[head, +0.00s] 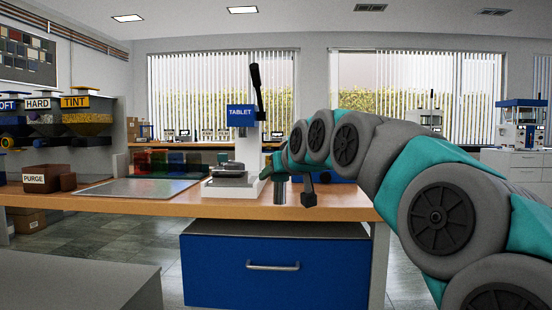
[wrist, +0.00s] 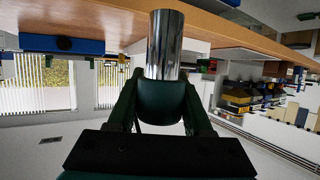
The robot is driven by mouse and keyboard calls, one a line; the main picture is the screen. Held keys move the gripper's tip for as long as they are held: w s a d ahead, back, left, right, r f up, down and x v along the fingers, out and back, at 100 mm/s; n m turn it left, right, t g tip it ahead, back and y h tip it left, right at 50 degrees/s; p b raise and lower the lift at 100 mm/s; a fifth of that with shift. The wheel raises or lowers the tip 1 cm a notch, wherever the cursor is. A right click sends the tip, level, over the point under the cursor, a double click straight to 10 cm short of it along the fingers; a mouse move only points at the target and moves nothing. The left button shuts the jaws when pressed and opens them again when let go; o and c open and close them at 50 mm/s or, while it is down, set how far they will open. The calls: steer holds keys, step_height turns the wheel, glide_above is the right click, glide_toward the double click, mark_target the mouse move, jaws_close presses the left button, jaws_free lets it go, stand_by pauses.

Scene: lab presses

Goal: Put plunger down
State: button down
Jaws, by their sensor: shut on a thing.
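The plunger, a shiny metal cylinder (wrist: 165,45) with a dark rounded grip (wrist: 163,100), is between the fingers of my gripper (wrist: 162,90) in the wrist view. My gripper is shut on the dark grip, and the metal part extends past the fingertips toward the wooden table. That view is upside down. I cannot tell whether the metal end touches anything. In the head view my gripper (head: 280,186) hangs near the table's front edge, just right of the tablet press (head: 240,116).
The wooden table (head: 345,205) has a blue drawer (head: 270,268) beneath it. The press has a raised black lever (head: 256,85). A flat metal tray (head: 140,190) lies left of it, then a brown PURGE bin (head: 40,178).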

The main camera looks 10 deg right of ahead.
steer(key=w+f+h, duration=0.1)
steer(key=f, duration=2.6)
steer(key=w+a+f+m, duration=0.1)
steer(key=w+f, duration=0.1)
steer(key=f, duration=2.5)
steer(key=shift+a+f+m+h, duration=0.2)
steer(key=shift+a+m+h, duration=0.1)
steer(key=shift+h, duration=0.1)
